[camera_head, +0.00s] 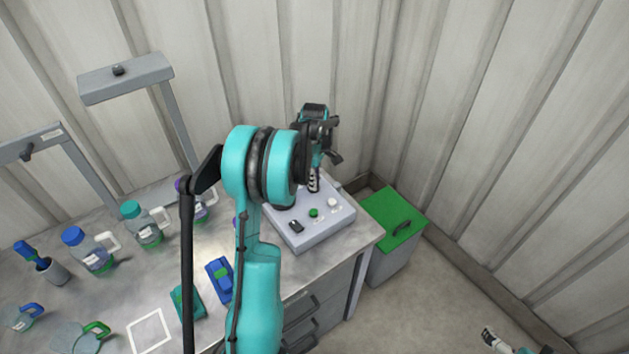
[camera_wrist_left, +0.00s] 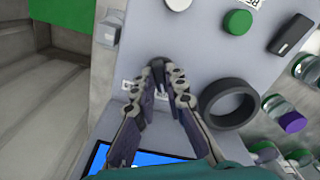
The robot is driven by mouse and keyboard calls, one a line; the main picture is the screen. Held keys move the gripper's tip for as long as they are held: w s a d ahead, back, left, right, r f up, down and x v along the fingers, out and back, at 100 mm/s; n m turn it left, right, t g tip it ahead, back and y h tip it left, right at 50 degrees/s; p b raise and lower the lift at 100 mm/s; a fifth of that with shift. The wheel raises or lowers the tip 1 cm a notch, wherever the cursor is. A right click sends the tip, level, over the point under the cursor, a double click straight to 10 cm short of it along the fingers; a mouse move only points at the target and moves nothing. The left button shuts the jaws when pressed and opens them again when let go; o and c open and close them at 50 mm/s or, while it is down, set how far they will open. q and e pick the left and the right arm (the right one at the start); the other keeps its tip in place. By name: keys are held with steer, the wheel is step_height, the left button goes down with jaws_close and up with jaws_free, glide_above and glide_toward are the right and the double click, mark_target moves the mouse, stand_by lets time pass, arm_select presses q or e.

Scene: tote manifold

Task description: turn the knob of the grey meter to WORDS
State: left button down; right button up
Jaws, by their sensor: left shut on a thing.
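The grey meter (camera_head: 325,232) is a light grey box at the right end of the metal bench; its face also shows in the left wrist view (camera_wrist_left: 200,62). My left gripper (camera_head: 314,187) reaches down onto the far part of the face. In the left wrist view, its fingertips (camera_wrist_left: 161,72) are closed around a small dark knob (camera_wrist_left: 159,78), mostly hidden between them. Small white labels lie beside the fingers, too small to read, so the knob's setting cannot be told. What seems to be my right gripper (camera_head: 494,340) shows at the bottom right, its jaws unclear.
On the meter's face are a green button (camera_head: 314,212), a white button (camera_head: 332,203), a black switch (camera_head: 296,226) and a black ring (camera_wrist_left: 228,104). A blue screen (camera_wrist_left: 145,159) is near the fingers. A green-lidded bin (camera_head: 395,212) stands right; bottles (camera_head: 142,224) stand left.

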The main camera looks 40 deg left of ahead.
stand_by(0.3)
arm_select(q)
steer(key=c, duration=1.6)
jaws_free()
steer(key=shift+o, duration=0.2)
step_height(320, 180, up, 12)
